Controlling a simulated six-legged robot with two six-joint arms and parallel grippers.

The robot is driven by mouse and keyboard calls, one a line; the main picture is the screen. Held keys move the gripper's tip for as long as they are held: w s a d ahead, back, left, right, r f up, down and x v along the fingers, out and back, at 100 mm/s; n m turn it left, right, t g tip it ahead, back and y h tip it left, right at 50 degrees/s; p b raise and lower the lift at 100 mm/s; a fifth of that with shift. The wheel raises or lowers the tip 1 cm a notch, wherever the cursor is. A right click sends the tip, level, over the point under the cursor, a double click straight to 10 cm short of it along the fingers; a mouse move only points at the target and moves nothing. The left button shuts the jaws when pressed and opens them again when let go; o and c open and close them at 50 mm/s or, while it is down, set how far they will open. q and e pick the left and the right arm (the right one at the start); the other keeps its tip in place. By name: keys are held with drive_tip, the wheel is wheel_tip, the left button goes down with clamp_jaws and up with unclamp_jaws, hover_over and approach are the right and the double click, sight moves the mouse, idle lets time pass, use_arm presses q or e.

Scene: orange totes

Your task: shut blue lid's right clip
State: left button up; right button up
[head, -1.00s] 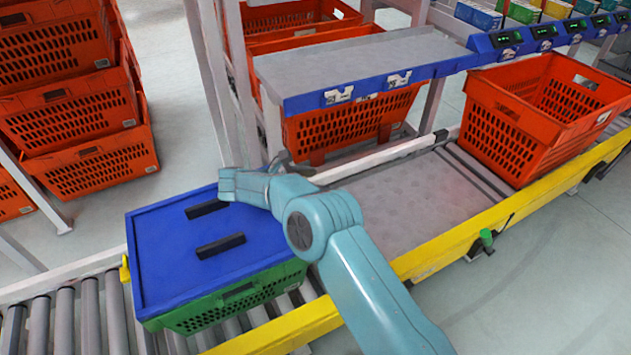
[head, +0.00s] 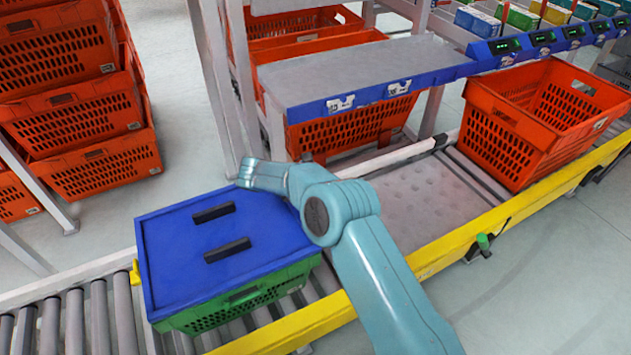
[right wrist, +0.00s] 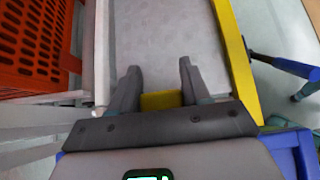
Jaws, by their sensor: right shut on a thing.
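The blue lid (head: 180,255) lies on the green crate (head: 240,304) on the conveyor, with two black bars on top. A yellow clip (head: 135,272) shows at its left side. In the right wrist view, the fingers of my right gripper (right wrist: 158,80) are on either side of the yellow right clip (right wrist: 161,100) and shut on it. A corner of the blue lid (right wrist: 293,148) shows below there. In the head view my right arm covers this clip and the gripper. Whether the clip is latched cannot be told. My left gripper is out of view.
An orange tote (head: 530,130) stands farther right on the conveyor, past a bare grey stretch (head: 415,210). A yellow rail (head: 465,228) runs along the near side. A grey shelf with a blue edge (head: 370,75) stands behind. Orange totes are stacked at left.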

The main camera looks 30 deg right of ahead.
use_arm(q)
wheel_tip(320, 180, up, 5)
drive_tip(key=p, duration=0.5)
use_arm(e)
drive_tip(key=a+f+y+b, duration=0.2)
drive_tip(key=f+y+b, duration=0.2)
drive_tip(key=y+b, duration=0.3)
drive_tip(key=a+f+t+y+b, duration=0.1)
drive_tip(key=f+y+b, duration=0.4)
drive_tip(key=y, duration=0.7)
drive_tip(key=shift+a+y+b, duration=0.4)
drive_tip(key=shift+a+b, duration=0.15)
drive_tip(key=shift+b, duration=0.6)
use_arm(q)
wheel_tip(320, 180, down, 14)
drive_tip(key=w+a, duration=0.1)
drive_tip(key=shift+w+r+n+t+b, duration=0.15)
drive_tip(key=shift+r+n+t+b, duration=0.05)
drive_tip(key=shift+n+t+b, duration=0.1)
use_arm(e)
drive_tip(key=shift+w+a+y, duration=0.1)
drive_tip(key=shift+a+y, duration=0.05)
drive_tip(key=shift+y, duration=0.15)
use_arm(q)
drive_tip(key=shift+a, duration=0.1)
use_arm(e)
drive_tip(key=shift+r, duration=0.1)
drive_tip(key=o, duration=1)
